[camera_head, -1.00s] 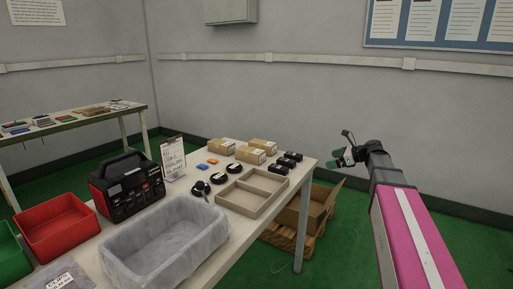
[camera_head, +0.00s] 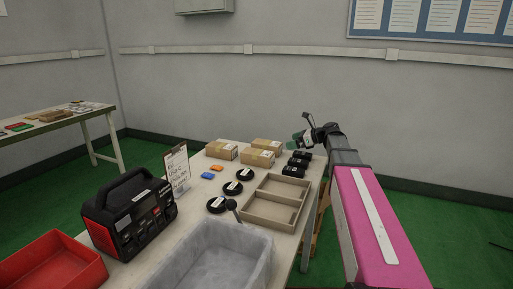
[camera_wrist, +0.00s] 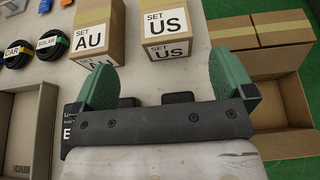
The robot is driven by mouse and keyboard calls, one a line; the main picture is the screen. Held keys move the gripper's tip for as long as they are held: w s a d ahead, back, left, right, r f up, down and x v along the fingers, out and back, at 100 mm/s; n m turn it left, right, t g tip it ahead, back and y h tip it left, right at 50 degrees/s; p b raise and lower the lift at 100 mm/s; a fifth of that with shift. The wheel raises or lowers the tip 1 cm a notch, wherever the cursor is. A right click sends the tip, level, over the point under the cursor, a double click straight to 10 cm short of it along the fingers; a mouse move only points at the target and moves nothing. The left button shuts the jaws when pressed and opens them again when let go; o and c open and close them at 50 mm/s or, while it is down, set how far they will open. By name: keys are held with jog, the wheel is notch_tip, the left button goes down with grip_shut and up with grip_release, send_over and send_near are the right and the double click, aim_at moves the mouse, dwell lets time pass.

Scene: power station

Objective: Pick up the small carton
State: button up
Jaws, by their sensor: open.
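Three small brown cartons stand at the far end of the table: a left one (camera_head: 221,151), a front one (camera_head: 257,159) and a back one (camera_head: 267,145). In the wrist view, a carton labelled SET AU (camera_wrist: 98,32) and one labelled SET US (camera_wrist: 167,25) lie ahead of my gripper (camera_wrist: 162,75). Its green fingers are apart, with nothing between them. In the head view my gripper (camera_head: 303,138) is near the table's far right corner, to the right of the cartons and apart from them.
Black packs (camera_head: 296,163) sit near the table's right edge, partly hidden under my gripper in the wrist view. A divided tray (camera_head: 275,203), black coils (camera_head: 233,188), a clipboard stand (camera_head: 177,170), a grey bin (camera_head: 213,258) and a power unit (camera_head: 130,215) crowd the table. An open box (camera_wrist: 272,95) lies right.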

aim_at(273, 143)
jog(key=x, duration=0.5)
jog(key=shift+w+a+f, duration=0.1)
jog(key=shift+w+a, duration=0.1)
jog(key=shift+a, duration=0.15)
jog(key=shift+w+r+x, duration=0.15)
jog(key=shift+x, duration=1.15)
jog(key=shift+w+r+x, duration=0.15)
jog(key=shift+w+x, duration=0.05)
jog(key=shift+x, duration=1.15)
jog(key=shift+s, duration=0.1)
jog(key=shift+c, duration=0.3)
jog(key=c, duration=1.1)
